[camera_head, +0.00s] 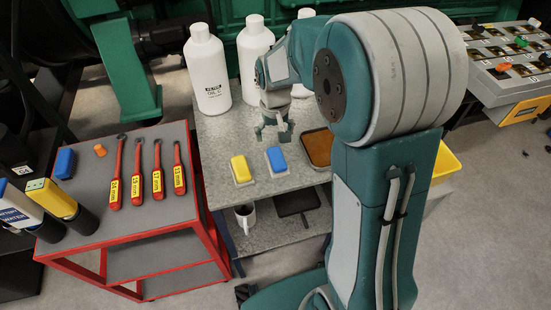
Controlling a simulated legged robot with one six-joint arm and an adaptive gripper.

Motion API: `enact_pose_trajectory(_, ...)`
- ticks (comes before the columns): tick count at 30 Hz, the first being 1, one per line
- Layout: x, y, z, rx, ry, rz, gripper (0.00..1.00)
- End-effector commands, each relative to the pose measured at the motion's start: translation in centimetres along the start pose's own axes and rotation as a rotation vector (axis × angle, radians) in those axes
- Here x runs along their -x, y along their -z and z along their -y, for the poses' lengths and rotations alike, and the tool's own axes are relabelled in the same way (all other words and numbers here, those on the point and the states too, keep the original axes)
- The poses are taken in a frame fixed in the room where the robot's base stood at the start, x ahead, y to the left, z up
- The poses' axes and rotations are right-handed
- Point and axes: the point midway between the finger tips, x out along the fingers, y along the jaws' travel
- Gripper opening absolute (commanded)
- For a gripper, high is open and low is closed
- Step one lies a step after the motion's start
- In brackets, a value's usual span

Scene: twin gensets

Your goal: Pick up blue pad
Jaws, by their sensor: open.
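The blue pad (277,158) lies on a grey base on the small grey table (222,137). A yellow pad (241,168) of like shape lies just left of it. My gripper (274,138) is open and empty, with its fingers pointing down. In the picture its fingertips show just above the far end of the blue pad, and it appears apart from the pad. The exact height of the gap is hard to tell.
White bottles (207,70) stand at the table's back. A brown tray (318,147) is right of the pads, partly behind my arm. A red cart (180,219) with wrenches stands left.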

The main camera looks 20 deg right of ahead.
Motion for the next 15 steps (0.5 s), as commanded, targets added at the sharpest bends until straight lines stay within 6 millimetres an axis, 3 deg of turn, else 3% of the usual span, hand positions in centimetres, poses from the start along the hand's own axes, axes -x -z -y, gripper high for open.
enact_pose_trajectory(10, -4.7, 0.1, 0.0, 0.000, 0.000, 0.010, 1.00)
enact_pose_trajectory(15, -6.0, 0.1, -0.1, 0.000, 0.000, 0.007, 1.00)
